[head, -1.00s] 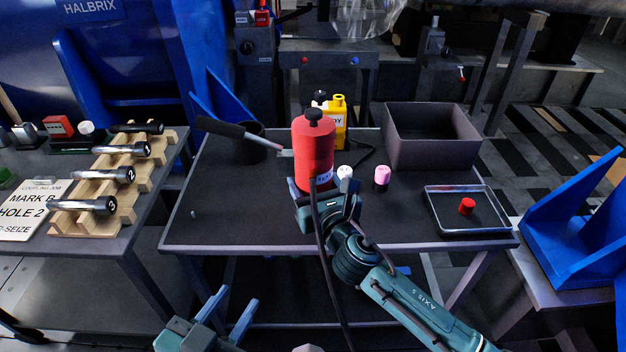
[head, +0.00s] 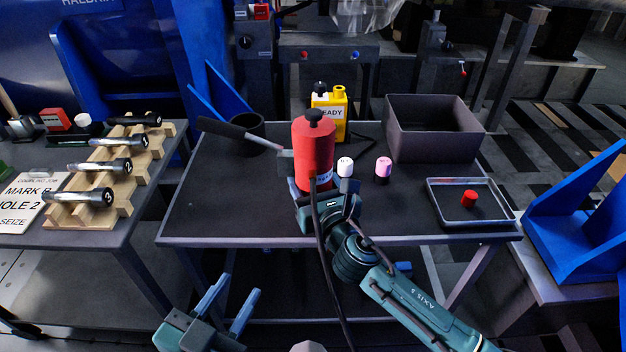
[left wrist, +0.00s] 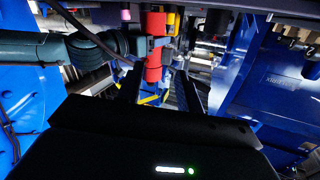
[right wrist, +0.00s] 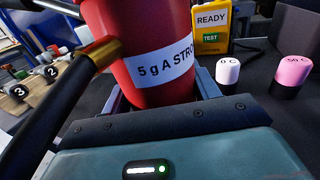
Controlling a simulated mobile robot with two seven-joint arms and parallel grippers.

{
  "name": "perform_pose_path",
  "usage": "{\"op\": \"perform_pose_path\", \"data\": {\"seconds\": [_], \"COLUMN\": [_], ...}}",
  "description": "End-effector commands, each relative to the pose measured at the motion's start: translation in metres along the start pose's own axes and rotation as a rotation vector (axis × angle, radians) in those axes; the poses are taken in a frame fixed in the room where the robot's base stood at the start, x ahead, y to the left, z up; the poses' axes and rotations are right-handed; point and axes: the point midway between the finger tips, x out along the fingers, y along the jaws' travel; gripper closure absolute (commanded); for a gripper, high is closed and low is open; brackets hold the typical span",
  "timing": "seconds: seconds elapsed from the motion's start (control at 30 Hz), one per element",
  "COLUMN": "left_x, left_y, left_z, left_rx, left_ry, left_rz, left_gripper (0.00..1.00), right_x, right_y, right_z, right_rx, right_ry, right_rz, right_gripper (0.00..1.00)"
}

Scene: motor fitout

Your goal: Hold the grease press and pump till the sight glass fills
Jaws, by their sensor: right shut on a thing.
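My right gripper (head: 325,195) is shut on the lower body of the press. In the right wrist view the press (right wrist: 140,45) fills the jaws and its label reads "5 g A STRO", the rest cut off. My left gripper (head: 238,285) is open and empty, below and in front of the bench edge, away from the lever. I cannot make out a sight glass.
A yellow tester (head: 331,112) reading "READY" stands behind the press. A white-capped bottle (head: 345,167) and a pink-capped one (head: 383,168) stand right of it. A grey bin (head: 432,140) and a tray (head: 440,222) with a red cap (head: 468,198) lie farther right. The bench's left front is clear.

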Motion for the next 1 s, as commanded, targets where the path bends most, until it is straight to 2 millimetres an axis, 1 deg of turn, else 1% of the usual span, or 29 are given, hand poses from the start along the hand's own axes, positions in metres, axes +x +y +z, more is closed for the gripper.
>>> {"op": "perform_pose_path", "data": {"seconds": [0.03,1.0], "left_x": [0.000,0.001], "left_y": [0.001,0.009], "left_z": [0.001,-0.004], "left_rx": [0.003,0.036], "left_ry": [0.008,0.139], "left_rz": [0.001,0.014], "left_gripper": [0.64,0.64], "right_x": [0.001,0.001], "right_y": [0.001,0.001], "right_z": [0.005,-0.017], "right_rx": [0.002,0.002], "right_ry": [-0.013,-0.014], "right_rz": [0.003,0.003], "right_gripper": [0.76,0.76]}}
